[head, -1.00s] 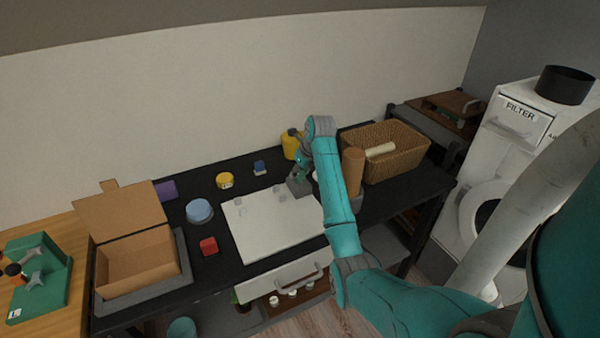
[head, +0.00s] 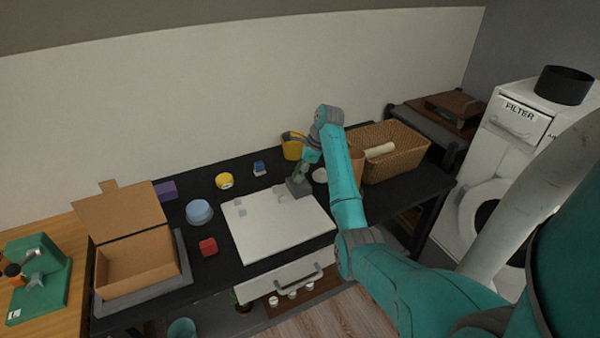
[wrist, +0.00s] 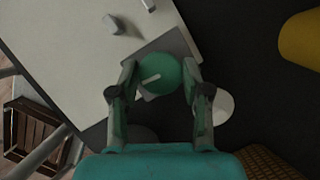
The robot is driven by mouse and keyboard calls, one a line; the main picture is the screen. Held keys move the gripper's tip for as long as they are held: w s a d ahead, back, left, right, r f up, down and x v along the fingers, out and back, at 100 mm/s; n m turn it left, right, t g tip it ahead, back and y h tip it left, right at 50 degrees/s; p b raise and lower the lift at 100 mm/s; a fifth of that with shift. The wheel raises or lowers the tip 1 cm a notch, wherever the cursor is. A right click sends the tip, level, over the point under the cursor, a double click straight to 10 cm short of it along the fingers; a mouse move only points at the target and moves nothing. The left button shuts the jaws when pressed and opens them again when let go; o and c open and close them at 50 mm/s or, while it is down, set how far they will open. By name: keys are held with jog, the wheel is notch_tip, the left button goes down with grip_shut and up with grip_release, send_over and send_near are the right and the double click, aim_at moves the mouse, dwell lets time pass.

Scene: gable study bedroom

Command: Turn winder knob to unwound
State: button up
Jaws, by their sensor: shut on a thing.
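The winder knob is a round green knob (wrist: 158,78) with a pale pointer line, seen from above in the wrist view. The pointer slants, running from the knob's centre toward the lower left. The knob sits on a grey block (head: 299,188) at the back right corner of a white panel (head: 275,228). My gripper (wrist: 160,70) comes down over the knob, with one finger on each side, shut on it. In the head view my gripper (head: 301,176) hides most of the knob. No unwound mark can be made out.
A wicker basket (head: 405,160) and a white round object (head: 320,175) stand right of the gripper. A yellow container (head: 292,146) is behind it. The panel's middle is mostly clear.

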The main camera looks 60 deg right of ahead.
jog(key=n, duration=0.3)
jog(key=n+g+y, duration=0.1)
jog(key=n, duration=0.1)
jog(key=shift+w+d+n+g+y, duration=0.1)
jog(key=shift+n+g+y, duration=0.2)
jog(key=shift+n, duration=0.1)
dwell(0.4)
jog(key=o, duration=1.1)
